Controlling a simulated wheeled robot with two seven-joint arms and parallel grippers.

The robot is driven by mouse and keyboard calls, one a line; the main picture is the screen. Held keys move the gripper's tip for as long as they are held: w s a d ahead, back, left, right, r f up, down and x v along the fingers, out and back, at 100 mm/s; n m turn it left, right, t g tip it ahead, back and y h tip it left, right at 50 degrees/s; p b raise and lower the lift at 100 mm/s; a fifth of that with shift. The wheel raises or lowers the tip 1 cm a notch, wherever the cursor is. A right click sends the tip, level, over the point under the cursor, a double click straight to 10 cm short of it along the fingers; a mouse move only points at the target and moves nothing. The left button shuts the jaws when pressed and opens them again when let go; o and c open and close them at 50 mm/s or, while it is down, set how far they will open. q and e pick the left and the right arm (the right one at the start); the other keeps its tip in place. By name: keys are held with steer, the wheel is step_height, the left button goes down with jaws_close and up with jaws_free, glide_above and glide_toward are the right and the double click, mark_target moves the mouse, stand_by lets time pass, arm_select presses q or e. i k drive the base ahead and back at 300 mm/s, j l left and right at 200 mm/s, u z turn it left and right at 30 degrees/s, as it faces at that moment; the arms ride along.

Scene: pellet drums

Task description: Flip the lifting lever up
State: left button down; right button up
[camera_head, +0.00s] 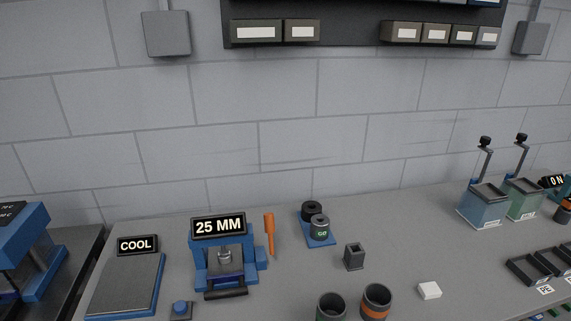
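A blue press (199,262) stands on the grey bench, with a black sign reading "25 MM" (218,226) on top. An orange lever handle (269,233) stands nearly upright at the press's right side. A black bar handle (226,293) shows at the press's lower front. Two bins at the right, one blue (482,206) and one green (524,198), each have a crank-like lever with a black knob above. I cannot tell for certain which part is the lifting lever. Neither of my grippers is in view.
A flat plate (122,288) with a "COOL" sign (137,245) lies left of the press. Two dark cups (331,308) (376,303) stand at the front. A white block (429,290), a small dark square holder (354,257) and black trays (527,270) are farther right.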

mark_target(269, 217)
steer(key=i+l, duration=0.1)
steer(key=l, duration=0.45)
steer(key=i+l, duration=0.1)
steer(key=l, duration=0.45)
steer(key=i+l, duration=0.1)
steer(key=l, duration=0.45)
